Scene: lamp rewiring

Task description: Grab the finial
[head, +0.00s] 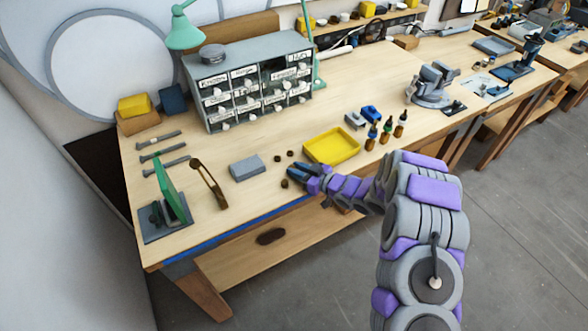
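My gripper (294,173) reaches in from the right, low over the front part of the workbench, with its dark blue fingers pointing left. The fingers look parted, with nothing seen between them. Several small dark brown pieces lie by it. One piece (285,183) is just off the lower fingertip, close to the bench's front edge. Two more, a left one (277,158) and a right one (291,153), lie behind the fingers. The finial may be one of these, but they are too small to tell which. Whether the fingers touch the nearest piece is unclear.
A yellow tray (318,158) stands just behind my gripper, and a grey box (247,168) lies to its left. Dropper bottles (386,131) stand right of the tray. A labelled drawer cabinet (205,110) stands at the back. A brass arc-shaped piece (208,184) and green stand (170,190) are left.

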